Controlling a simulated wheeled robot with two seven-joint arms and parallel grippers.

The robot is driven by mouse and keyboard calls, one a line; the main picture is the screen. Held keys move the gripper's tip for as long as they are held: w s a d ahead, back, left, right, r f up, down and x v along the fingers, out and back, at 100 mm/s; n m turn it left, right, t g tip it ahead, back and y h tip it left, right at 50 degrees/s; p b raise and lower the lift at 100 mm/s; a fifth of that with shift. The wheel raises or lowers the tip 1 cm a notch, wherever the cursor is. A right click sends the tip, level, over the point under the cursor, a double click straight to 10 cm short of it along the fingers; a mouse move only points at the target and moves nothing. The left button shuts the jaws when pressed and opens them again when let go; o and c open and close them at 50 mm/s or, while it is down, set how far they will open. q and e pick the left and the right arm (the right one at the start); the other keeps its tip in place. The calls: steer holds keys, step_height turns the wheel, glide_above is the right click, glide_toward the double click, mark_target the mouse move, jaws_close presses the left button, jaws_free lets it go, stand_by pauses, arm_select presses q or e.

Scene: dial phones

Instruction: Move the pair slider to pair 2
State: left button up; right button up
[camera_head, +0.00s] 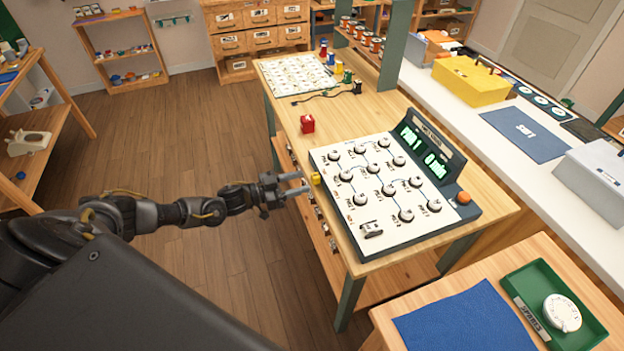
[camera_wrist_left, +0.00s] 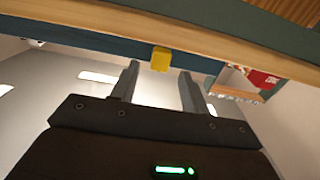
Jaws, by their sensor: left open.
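A sloped white test panel (camera_head: 335,213) with several round terminals stands on the wooden bench. Its green display (camera_head: 423,155) appears to read PAIR 1. A small yellow knob (camera_head: 316,178) sits at the panel's left edge; I take it to be the pair slider's handle. In the left wrist view the yellow knob (camera_wrist_left: 160,58) shows ahead of the fingertips, between their lines. My left gripper (camera_head: 291,184) is open and empty, just left of the knob and apart from it. It also shows in the left wrist view (camera_wrist_left: 160,82). My right gripper is not in view.
An orange button (camera_head: 463,198) is at the panel's right. A green tray (camera_head: 587,325) with a white dial lies on the front table. Floor left of the bench is clear around my left arm.

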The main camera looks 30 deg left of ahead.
mark_target(312, 179)
arm_select(q)
steer(key=shift+x, duration=1.6)
jaws_close()
steer(key=shift+d+p, duration=0.1)
steer(key=shift+p, duration=0.2)
